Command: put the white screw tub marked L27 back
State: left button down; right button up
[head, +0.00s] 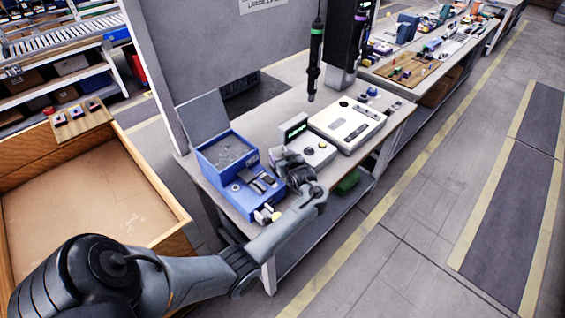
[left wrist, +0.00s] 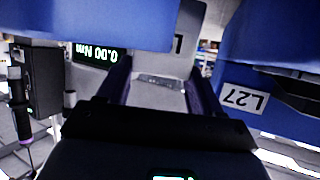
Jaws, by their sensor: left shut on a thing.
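In the left wrist view a white tub (left wrist: 185,52) sits between the fingers of my left gripper (left wrist: 160,88). Only part of its label shows, a letter L. My left gripper is shut on the tub. In the head view my left gripper (head: 287,160) is at the right side of the blue screw station (head: 232,192), and the tub is hard to make out there. My right gripper is not in view.
A torque display (left wrist: 97,52) reads 0.00 Nm; in the head view it stands behind my gripper (head: 294,128). A wooden-edged box (head: 85,190) stands at left.

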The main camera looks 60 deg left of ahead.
pick_arm(q)
jog(key=shift+f, duration=1.05)
jog(key=shift+c, duration=0.8)
grip_release()
jog(key=shift+f, duration=0.15)
